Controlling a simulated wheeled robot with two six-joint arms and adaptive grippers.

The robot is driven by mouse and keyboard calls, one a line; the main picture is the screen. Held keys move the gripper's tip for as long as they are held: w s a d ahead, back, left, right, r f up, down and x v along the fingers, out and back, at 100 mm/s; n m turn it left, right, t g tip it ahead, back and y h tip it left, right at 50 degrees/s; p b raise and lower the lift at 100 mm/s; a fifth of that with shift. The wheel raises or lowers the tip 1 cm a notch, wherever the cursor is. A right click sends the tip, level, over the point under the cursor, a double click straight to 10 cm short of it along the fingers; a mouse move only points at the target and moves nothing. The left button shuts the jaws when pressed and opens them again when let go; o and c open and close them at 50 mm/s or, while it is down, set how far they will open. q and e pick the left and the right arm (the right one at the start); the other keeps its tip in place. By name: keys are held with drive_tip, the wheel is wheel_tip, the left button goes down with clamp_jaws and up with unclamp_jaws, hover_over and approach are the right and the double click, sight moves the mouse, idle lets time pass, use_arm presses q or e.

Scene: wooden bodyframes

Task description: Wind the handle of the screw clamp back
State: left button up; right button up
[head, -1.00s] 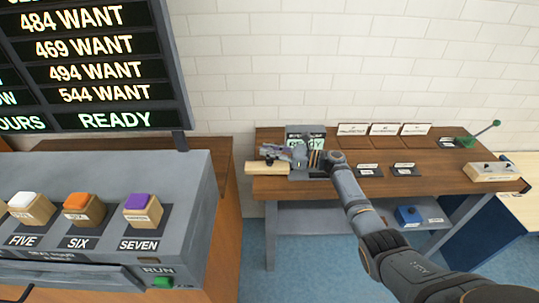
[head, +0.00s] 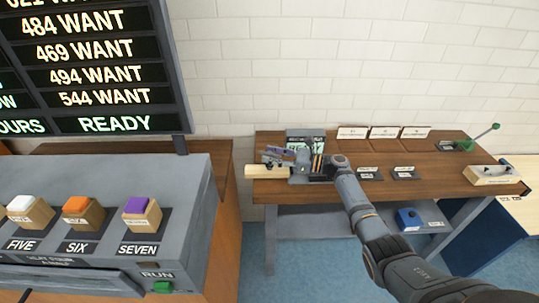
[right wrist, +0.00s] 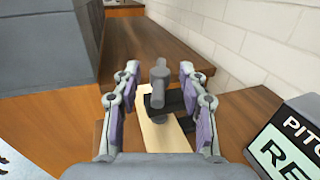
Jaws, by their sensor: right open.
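The screw clamp (right wrist: 159,75) is grey, with a round upright screw and a short crossing handle on top. It stands between my right fingers in the right wrist view, with dark jaw parts below it. A pale wooden board (right wrist: 160,132) lies beneath it, and the board also shows in the head view (head: 262,172) at the bench's left edge. My right gripper (right wrist: 160,95) is open, with one purple-padded finger on each side of the clamp, and I see gaps to both. In the head view my right gripper (head: 277,156) hides most of the clamp. My left gripper is not in view.
A dark sign (right wrist: 300,138) stands close on the right in the right wrist view. The wooden bench (head: 345,190) carries cards, a green lever (head: 480,138) and a pale switch box (head: 492,174). A grey console (head: 185,200) with coloured buttons stands at left. A white brick wall is behind.

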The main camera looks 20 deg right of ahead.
drive_tip(key=v, duration=1.1)
drive_tip(key=shift+a+f, duration=0.1)
